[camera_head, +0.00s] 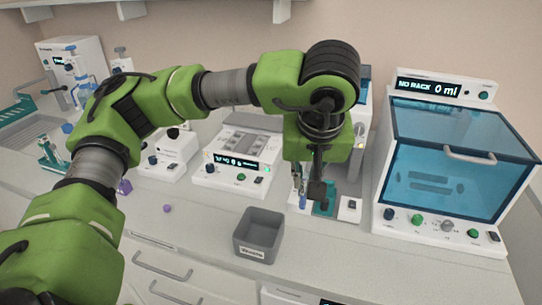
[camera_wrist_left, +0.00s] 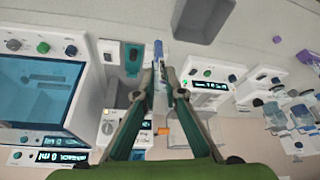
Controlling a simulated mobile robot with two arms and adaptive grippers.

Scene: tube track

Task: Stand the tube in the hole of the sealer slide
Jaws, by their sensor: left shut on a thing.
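My left gripper (camera_head: 308,192) hangs from the green arm over the front of the sealer, fingers down. It is shut on a small tube whose blue part (camera_head: 302,203) shows just below the fingers. In the left wrist view the fingertips (camera_wrist_left: 163,72) close around the tube, and its blue end (camera_wrist_left: 158,48) sticks out beyond them. The sealer's teal slide (camera_head: 325,210) lies close beside the tube; it also shows in the left wrist view (camera_wrist_left: 134,55). The fingers partly cover the slide in the head view, and its hole cannot be made out. My right gripper is out of view.
A grey waste bin (camera_head: 258,237) stands in front of the sealer. A dispenser with a blue window (camera_head: 455,150) stands at right, and a white device with a display (camera_head: 237,160) at left. A small purple ball (camera_head: 167,208) lies on the counter, with free room around it.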

